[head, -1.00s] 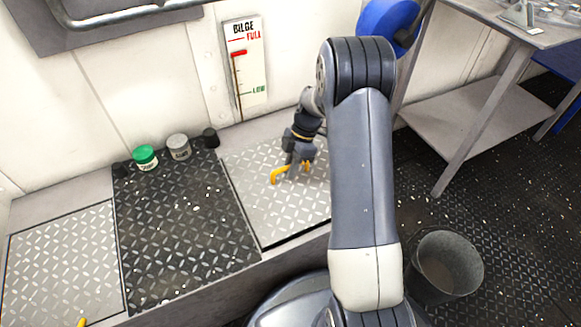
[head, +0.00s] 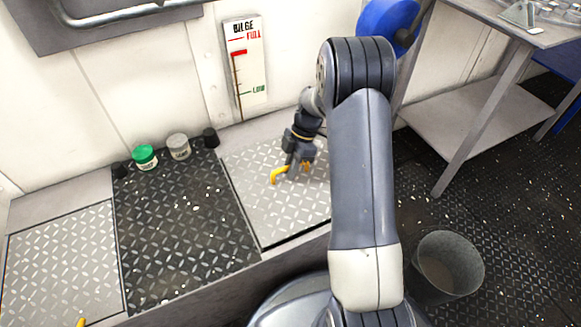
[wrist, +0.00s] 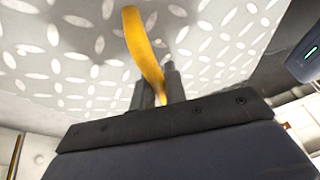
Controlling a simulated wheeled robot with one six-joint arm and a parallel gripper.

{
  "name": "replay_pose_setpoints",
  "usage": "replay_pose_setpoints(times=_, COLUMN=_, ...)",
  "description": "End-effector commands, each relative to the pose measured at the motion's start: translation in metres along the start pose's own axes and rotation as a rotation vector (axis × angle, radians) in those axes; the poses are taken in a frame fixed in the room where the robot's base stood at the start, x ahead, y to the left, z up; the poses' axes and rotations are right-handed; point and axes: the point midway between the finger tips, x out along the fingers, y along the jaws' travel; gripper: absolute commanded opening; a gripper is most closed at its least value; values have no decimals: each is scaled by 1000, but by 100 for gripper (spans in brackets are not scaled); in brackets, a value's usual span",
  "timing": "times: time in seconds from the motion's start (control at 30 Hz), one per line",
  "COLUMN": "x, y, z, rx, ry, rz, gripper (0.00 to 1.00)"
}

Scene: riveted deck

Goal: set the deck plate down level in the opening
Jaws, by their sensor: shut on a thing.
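The deck plate (head: 268,205) is a light grey diamond-tread plate with a yellow handle (head: 280,175). It lies at the right end of the bench, beside the dark tread panel, and looks about level in the head view. Whether its edges sit fully in the opening cannot be told, as my arm covers its right side. My gripper (head: 299,163) is over the plate, shut on the yellow handle. In the wrist view the handle (wrist: 146,50) runs down between the fingers, with the plate's tread (wrist: 70,55) behind it. The opening itself is hidden.
A dark tread panel (head: 182,232) and another light plate (head: 65,262) lie to the left. A green-lidded jar (head: 145,157), a grey-lidded jar (head: 179,147) and dark knobs stand along the back. A bucket (head: 445,266) stands on the floor at right.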

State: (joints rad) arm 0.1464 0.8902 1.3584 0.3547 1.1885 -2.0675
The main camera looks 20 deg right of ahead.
Motion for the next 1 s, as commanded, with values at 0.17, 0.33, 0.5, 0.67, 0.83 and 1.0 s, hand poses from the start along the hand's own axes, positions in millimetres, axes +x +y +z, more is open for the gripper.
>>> replay_pose_setpoints(times=0.17, x=3, y=1, z=1, rx=-1, ry=0, rz=2, gripper=0)
replay_pose_setpoints(times=0.33, x=7, y=2, z=3, rx=-1, ry=0, rz=2, gripper=0)
replay_pose_setpoints(times=0.5, x=10, y=2, z=4, rx=-1, ry=1, rz=2, gripper=0)
replay_pose_setpoints(times=0.67, x=13, y=3, z=6, rx=-1, ry=1, rz=1, gripper=0)
replay_pose_setpoints(times=0.83, x=14, y=3, z=6, rx=-1, ry=0, rz=2, gripper=20)
replay_pose_setpoints(times=1.0, x=14, y=2, z=6, rx=0, ry=0, rz=1, gripper=34)
